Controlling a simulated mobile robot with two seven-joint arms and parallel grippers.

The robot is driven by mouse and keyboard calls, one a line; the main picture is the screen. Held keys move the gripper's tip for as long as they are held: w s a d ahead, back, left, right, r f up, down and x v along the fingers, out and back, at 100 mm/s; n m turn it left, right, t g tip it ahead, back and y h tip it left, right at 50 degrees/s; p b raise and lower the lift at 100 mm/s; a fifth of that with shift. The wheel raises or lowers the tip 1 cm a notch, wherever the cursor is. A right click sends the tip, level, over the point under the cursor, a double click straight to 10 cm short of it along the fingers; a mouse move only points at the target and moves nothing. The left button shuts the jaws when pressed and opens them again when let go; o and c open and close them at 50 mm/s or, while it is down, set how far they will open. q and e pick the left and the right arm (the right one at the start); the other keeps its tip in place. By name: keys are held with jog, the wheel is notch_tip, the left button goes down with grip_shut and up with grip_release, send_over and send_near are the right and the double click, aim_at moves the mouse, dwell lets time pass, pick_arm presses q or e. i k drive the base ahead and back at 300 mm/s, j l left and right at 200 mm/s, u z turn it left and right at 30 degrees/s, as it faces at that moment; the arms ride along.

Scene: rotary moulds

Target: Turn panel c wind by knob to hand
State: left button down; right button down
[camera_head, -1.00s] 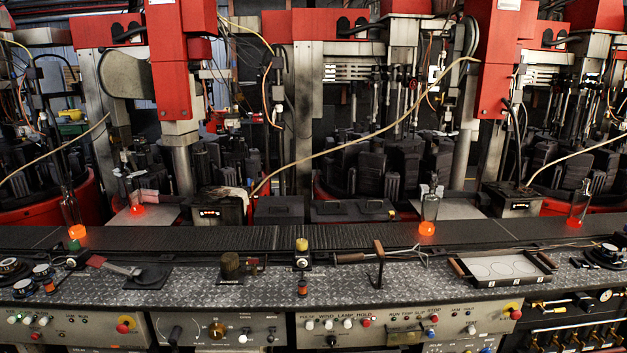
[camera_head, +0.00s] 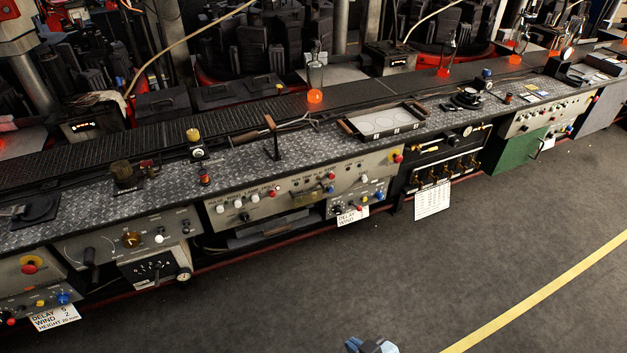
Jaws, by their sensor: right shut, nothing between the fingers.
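A long bench front carries several grey control panels, and no letter marking panel c can be read. The middle panel (camera_head: 292,190) has white knobs (camera_head: 238,202), a red button and a yellow-and-red stop button. Below its right end is a small panel (camera_head: 334,205) with a blue knob (camera_head: 361,197). A card (camera_head: 352,216) reading DELAY and WIND hangs under it; its values are too small to read. Knob settings cannot be read. My right gripper (camera_head: 371,345) is at the bottom edge, partly cut off, shut and empty, well apart from the panels. My left gripper is out of view.
A left panel has a brass knob (camera_head: 131,240) and a dial unit (camera_head: 155,268) below. Another card (camera_head: 55,317) hangs at lower left. A green box (camera_head: 519,151) projects from the bench at right. The dark floor (camera_head: 400,270) in front is clear, with a yellow line (camera_head: 545,290).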

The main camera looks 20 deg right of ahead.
aim_at(244, 217)
jog(key=i+j, duration=0.15)
jog(key=j, duration=0.25)
jog(key=i+j, duration=0.1)
jog(key=j, duration=0.3)
jog(key=i+j, duration=0.15)
jog(key=j, duration=0.25)
jog(key=i+j, duration=0.15)
jog(key=j, duration=0.25)
jog(key=i+j, duration=0.1)
jog(key=j, duration=0.3)
jog(key=z, duration=0.05)
